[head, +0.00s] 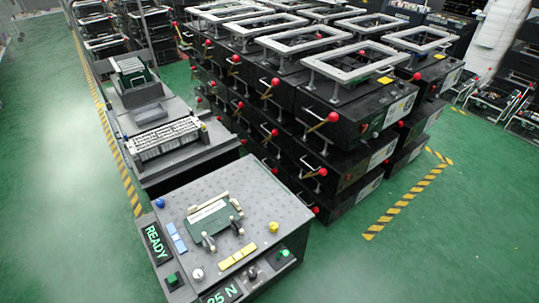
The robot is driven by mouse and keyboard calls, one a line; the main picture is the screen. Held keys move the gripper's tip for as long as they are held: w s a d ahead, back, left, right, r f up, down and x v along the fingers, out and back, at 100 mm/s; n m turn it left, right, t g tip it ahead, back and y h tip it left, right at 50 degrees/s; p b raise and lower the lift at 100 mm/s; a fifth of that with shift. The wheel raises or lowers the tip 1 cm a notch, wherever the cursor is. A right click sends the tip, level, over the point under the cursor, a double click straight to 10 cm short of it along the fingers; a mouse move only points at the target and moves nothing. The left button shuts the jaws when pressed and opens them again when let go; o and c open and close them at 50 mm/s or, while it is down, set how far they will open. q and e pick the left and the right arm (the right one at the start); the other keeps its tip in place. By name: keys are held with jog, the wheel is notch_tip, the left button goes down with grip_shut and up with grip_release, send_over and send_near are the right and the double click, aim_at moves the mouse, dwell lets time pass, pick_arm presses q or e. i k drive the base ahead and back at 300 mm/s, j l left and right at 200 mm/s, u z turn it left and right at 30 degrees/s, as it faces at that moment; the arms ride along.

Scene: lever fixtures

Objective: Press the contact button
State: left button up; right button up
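A grey fixture box (262,205) stands at the lower middle of the head view. Its front carries a square green button (172,279) at the left and a round green button (285,253) on a dark panel at the right. I cannot tell from any label which one is the contact button. A display (156,243) reads READY and another (221,295) reads 25 N. Two dark levers (208,241) with light knobs stand on the top plate beside a green plate (208,217). Neither of my grippers is in view.
Blue blocks (177,238), yellow blocks (238,259) and a white knob (198,274) sit on the fixture's top. Stacked black units (330,120) with red-knobbed levers stand behind it. Other fixtures line the left. Green floor is clear at left and right, with striped tape (405,202).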

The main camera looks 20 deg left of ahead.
aim_at(173, 278)
jog(key=u, duration=1.6)
